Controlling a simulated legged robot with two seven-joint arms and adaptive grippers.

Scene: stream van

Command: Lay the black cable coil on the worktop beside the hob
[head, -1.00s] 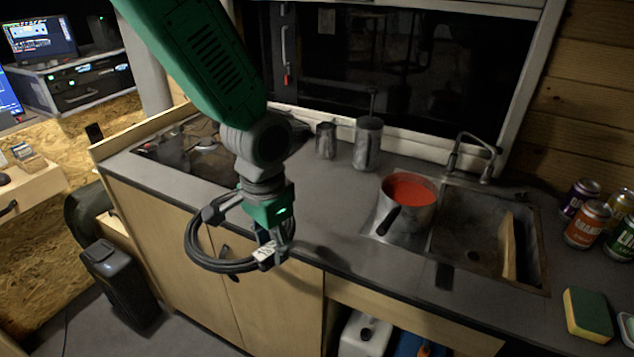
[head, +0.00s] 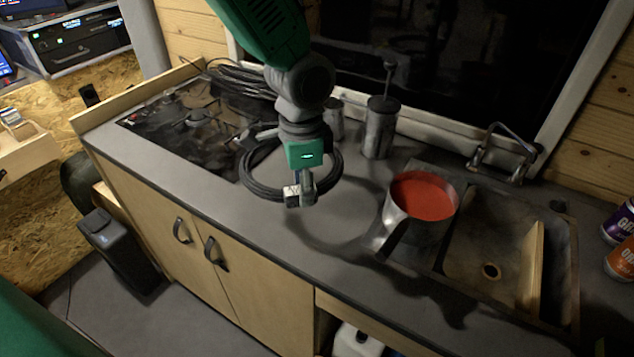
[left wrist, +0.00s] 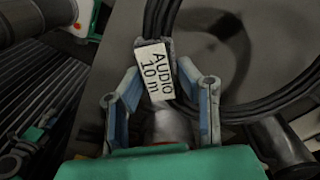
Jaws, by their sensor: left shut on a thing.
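The black cable coil (head: 258,188) hangs from my left gripper (head: 300,188), over the worktop (head: 215,190) between the hob (head: 185,120) and the sink. Its shadow falls on the worktop to the right, so it looks held above the surface. In the left wrist view my left gripper (left wrist: 165,88) is shut on the coil at its white tag (left wrist: 153,75), which reads "AUDIO 10 m". The coil's loops (left wrist: 265,108) spread to the right of the tag. My right gripper is not in view.
A pot with red contents (head: 422,197) stands at the sink (head: 490,250). A grey canister (head: 380,128) and a smaller one (head: 333,118) stand behind the gripper. More black cable (head: 240,78) lies behind the hob. The front worktop strip is clear.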

